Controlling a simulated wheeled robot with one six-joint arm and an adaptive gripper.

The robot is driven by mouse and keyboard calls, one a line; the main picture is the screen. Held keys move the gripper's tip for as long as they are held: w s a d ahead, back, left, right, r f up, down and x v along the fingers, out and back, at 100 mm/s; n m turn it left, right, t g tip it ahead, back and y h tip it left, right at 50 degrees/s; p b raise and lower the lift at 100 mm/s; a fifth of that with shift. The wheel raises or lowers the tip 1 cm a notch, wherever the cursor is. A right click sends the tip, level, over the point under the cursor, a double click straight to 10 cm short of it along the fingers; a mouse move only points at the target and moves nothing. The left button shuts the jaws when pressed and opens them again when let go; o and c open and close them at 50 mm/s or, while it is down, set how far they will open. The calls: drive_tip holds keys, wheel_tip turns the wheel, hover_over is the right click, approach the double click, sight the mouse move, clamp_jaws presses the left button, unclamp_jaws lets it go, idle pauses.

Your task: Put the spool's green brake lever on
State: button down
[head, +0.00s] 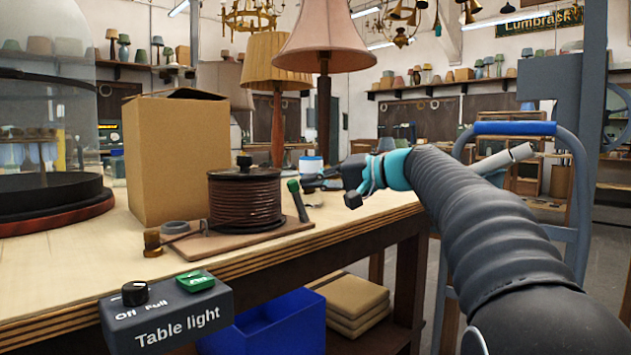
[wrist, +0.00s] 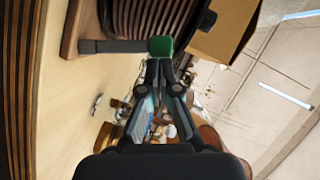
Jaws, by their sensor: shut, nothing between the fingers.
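The spool (head: 245,203), wound with brown cable, stands on a flat brown board (head: 215,245) on the workbench. Its brake lever (head: 300,206) is a dark bar with a green end, at the spool's right side; in the head view it leans, green end up and to the left. In the wrist view the green end (wrist: 160,46) is just beyond my fingertips and the dark bar (wrist: 110,46) runs left from it. My gripper (head: 318,183) is shut and empty, right of the lever. It also shows in the wrist view (wrist: 158,68). I cannot tell whether the fingertips touch the green end.
A cardboard box (head: 178,155) stands behind the spool, with a glass dome (head: 45,100) to the left. Two shaded lamps (head: 324,45) stand behind. A Table light switch box (head: 165,315) is at the front. A small brass part (head: 152,243) lies left of the board.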

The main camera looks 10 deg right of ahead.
drive_tip(key=w+d+p+v, duration=0.1)
drive_tip(key=w+v, duration=0.1)
drive_tip(key=v, duration=1)
drive_tip(key=shift+d+r+p, duration=0.3)
drive_tip(key=shift+r+p, duration=0.1)
drive_tip(key=shift+s, duration=0.15)
